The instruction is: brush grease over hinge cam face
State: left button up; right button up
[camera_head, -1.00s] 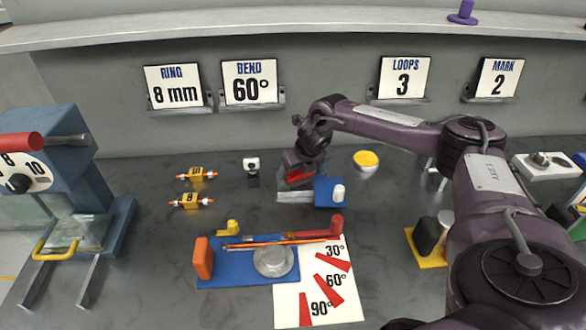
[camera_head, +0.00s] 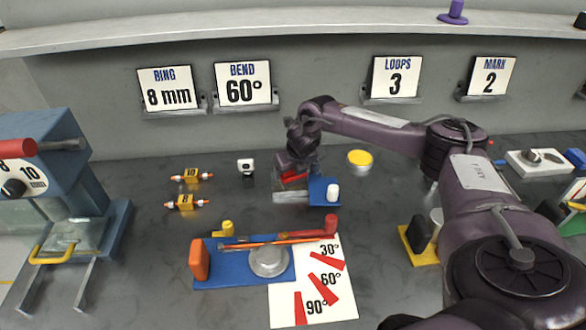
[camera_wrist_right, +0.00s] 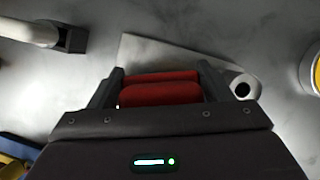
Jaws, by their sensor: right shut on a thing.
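My right gripper (camera_head: 293,178) is low over the bench and shut on a red piece (camera_wrist_right: 160,88), which lies across between the fingers in the right wrist view. I cannot tell whether a brush head is on it. A pale grey plate with a dark round hole (camera_wrist_right: 243,88) lies just beyond the fingers; contact with the red piece is unclear. In the head view, a grey block (camera_head: 290,196) and a blue block (camera_head: 325,188) with a white peg sit beside the gripper. A yellow-topped round pot (camera_head: 360,158) stands right of it. My left gripper is out of view.
A blue bending jig (camera_head: 222,272) with a red handle and an angle card (camera_head: 284,312) lie in front. Two yellow-and-orange pieces (camera_head: 192,176) (camera_head: 186,203) lie at left, near a blue press (camera_head: 75,140). A small white-and-black item (camera_head: 246,168) stands behind.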

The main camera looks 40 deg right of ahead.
jog(key=a, duration=0.1)
jog(key=w+a, duration=0.2)
jog(key=a, duration=0.1)
jog(key=shift+w+r, duration=0.15)
jog(key=shift+w, duration=0.1)
jog(key=shift+w+d, duration=0.15)
jog(key=shift+w, duration=0.05)
jog(key=shift+s+d, duration=0.45)
jog(key=shift+d, duration=0.4)
jog(key=shift+s+d, duration=0.5)
jog(key=shift+d, duration=0.25)
jog(key=shift+s+d, duration=0.45)
jog(key=shift+d, duration=0.3)
jog(key=shift+s+d+f, duration=0.25)
jog(key=shift+s+d, duration=0.1)
jog(key=shift+d, duration=0.4)
jog(key=shift+s+f, duration=0.1)
jog(key=shift+w+a, duration=0.25)
jog(key=shift+a, duration=0.35)
jog(key=shift+w+a, duration=0.25)
jog(key=shift+a, duration=0.3)
